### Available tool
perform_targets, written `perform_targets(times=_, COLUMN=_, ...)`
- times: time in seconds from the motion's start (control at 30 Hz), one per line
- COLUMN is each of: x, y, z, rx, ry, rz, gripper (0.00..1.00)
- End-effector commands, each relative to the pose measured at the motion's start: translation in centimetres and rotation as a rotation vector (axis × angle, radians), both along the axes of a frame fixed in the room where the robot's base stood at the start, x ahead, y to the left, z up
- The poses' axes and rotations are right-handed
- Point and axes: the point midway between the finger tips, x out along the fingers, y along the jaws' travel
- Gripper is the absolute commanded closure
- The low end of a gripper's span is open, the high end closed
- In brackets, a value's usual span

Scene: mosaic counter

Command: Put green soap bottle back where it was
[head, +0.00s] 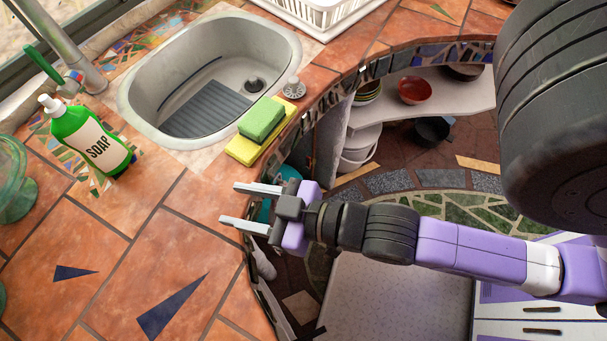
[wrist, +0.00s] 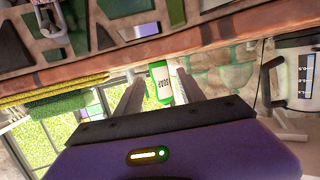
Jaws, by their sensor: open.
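The green soap bottle (head: 91,140) stands upright on the tiled counter at the left in the head view, beside the sink's left edge. It has a white label reading SOAP and a white pump top. In the wrist view the bottle (wrist: 160,84) appears upside down, between and beyond the fingers. My gripper (head: 229,205) is open and empty near the counter's front edge, right of the bottle and well apart from it. Its two fingers also show in the wrist view (wrist: 157,95).
A green glass jar (head: 14,180) stands at the far left. The counter between gripper and bottle is clear.

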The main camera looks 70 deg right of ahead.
Motion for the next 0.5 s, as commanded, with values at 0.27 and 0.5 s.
perform_targets(times=0.27, x=-9.2, y=-1.2, z=-0.5, rx=0.001, ry=0.016, rz=-0.007, gripper=0.54)
perform_targets(times=0.5, x=-12.3, y=-1.8, z=0.3, rx=-0.003, ry=0.01, rz=-0.018, gripper=0.54)
